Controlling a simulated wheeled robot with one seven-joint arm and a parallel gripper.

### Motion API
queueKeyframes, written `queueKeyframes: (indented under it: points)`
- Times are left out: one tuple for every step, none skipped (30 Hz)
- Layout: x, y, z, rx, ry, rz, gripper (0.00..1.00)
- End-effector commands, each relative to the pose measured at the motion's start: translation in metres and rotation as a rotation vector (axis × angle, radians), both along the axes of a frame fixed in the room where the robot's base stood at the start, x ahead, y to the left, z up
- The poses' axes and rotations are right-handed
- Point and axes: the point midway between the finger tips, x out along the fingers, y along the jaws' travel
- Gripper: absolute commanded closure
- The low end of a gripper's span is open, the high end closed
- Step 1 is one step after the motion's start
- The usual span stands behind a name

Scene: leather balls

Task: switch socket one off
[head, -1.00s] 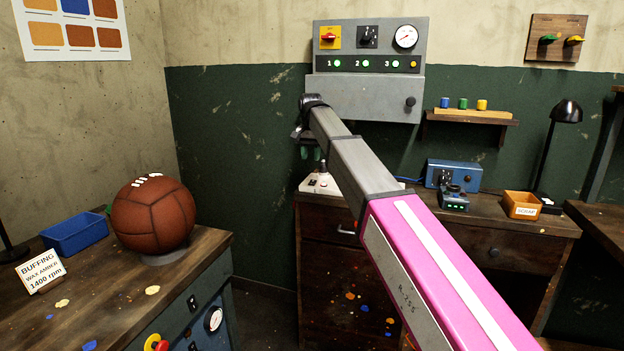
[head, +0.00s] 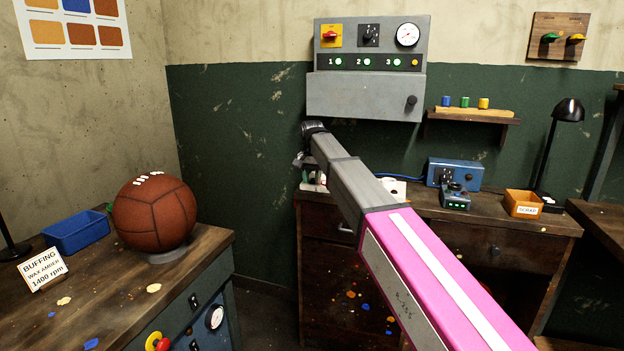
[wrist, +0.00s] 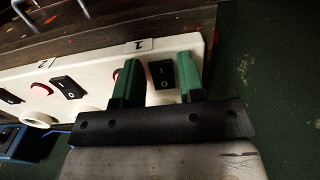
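A white socket strip (wrist: 92,58) crosses the wrist view, with labels "1" (wrist: 139,45) and "2" (wrist: 43,64). The black rocker switch of socket one (wrist: 160,75) shows between the two green fingers of my gripper (wrist: 158,70). My gripper is open and empty, with one finger on each side of that switch. I cannot tell whether the fingers touch the strip. A red part beside label 1 is mostly hidden behind the left finger. In the head view the strip (head: 393,187) lies on the workbench, partly hidden by my arm.
Socket two's black rocker (wrist: 68,88) and red button or lamp (wrist: 42,89) lie to the left. A blue box (head: 455,174) stands on the workbench (head: 425,205), right of the strip. A grey wall panel (head: 366,95) hangs above. A brown ball (head: 155,213) rests on the left bench.

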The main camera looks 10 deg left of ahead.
Motion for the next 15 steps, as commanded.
queueKeyframes:
  points:
    - [0.0, 0.0, 0.0001, 0.0, 0.0, 0.0, 0.77]
    - [0.0, 0.0, 0.0001, 0.0, 0.0, 0.0, 0.87]
    - [0.0, 0.0, 0.0002, 0.0, 0.0, 0.0, 0.98]
    - [0.0, 0.0, 0.0002, 0.0, 0.0, 0.0, 0.98]
    - [0.0, 0.0, 0.0002, 0.0, 0.0, 0.0, 0.98]
    - [0.0, 0.0001, 0.0002, 0.0, 0.001, 0.0, 0.98]
    - [0.0003, 0.0001, 0.0003, 0.0, 0.003, 0.0, 0.98]
    - [0.0009, 0.0003, 0.0004, 0.001, 0.009, 0.0, 0.98]
    - [0.0021, 0.0006, 0.0006, 0.002, 0.025, -0.001, 0.98]
    - [0.0032, 0.0011, 0.0009, 0.003, 0.041, -0.001, 0.98]
    - [0.0044, 0.0012, 0.0013, 0.005, 0.062, -0.002, 0.98]
    - [0.0057, 0.0015, 0.0018, 0.007, 0.093, -0.001, 0.98]
    - [0.0066, 0.0013, 0.0022, 0.009, 0.118, -0.002, 0.98]
    - [0.0072, 0.0012, 0.0024, 0.011, 0.143, -0.002, 0.98]
    - [0.008, 0.0009, 0.0027, 0.014, 0.172, -0.002, 0.98]
